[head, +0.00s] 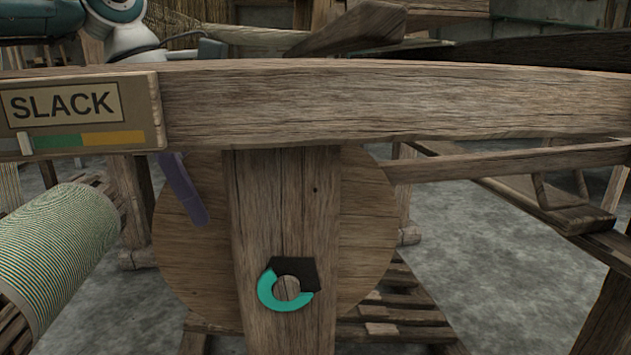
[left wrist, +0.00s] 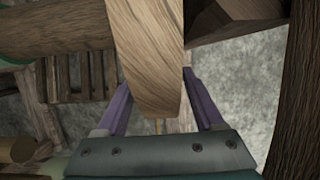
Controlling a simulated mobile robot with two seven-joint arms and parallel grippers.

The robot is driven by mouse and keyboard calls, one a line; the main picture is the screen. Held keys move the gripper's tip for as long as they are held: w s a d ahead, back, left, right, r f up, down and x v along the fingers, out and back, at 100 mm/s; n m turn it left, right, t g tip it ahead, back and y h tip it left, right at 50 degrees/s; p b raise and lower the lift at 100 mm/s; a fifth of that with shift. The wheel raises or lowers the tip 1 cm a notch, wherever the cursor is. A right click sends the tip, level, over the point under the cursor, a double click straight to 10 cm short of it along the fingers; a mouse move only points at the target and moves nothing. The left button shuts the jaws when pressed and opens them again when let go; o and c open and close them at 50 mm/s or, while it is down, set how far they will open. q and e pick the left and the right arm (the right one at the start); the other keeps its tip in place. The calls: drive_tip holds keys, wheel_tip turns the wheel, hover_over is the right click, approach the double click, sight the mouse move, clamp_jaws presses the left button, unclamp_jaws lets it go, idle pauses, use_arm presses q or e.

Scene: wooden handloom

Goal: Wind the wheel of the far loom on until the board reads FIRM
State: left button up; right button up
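The tension board (head: 78,110) at the left of the head view reads SLACK. Its pale marker (head: 26,144) stands near the left end of the coloured strip. The round wooden wheel (head: 364,205) is partly hidden behind a thick upright post (head: 250,200). One purple finger of my left gripper (head: 185,190) lies over the wheel's upper left edge; the rest is hidden by the beam. In the left wrist view, the fingers of my left gripper (left wrist: 158,85) stand apart, one on each side of the wheel rim (left wrist: 152,50). Whether they press on it is unclear. My right gripper is not in view.
A heavy beam (head: 400,100) crosses above the wheel. A teal ring with a black piece (head: 285,297) sits on the post. A striped cloth roll (head: 55,250) is at the left. Slatted wood (head: 395,315) lies low behind the post. Grey floor (head: 470,250) is open at the right.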

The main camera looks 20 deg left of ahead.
use_arm(q)
drive_tip(key=p+v, duration=0.3)
drive_tip(key=v, duration=0.7)
drive_tip(key=shift+p, duration=0.3)
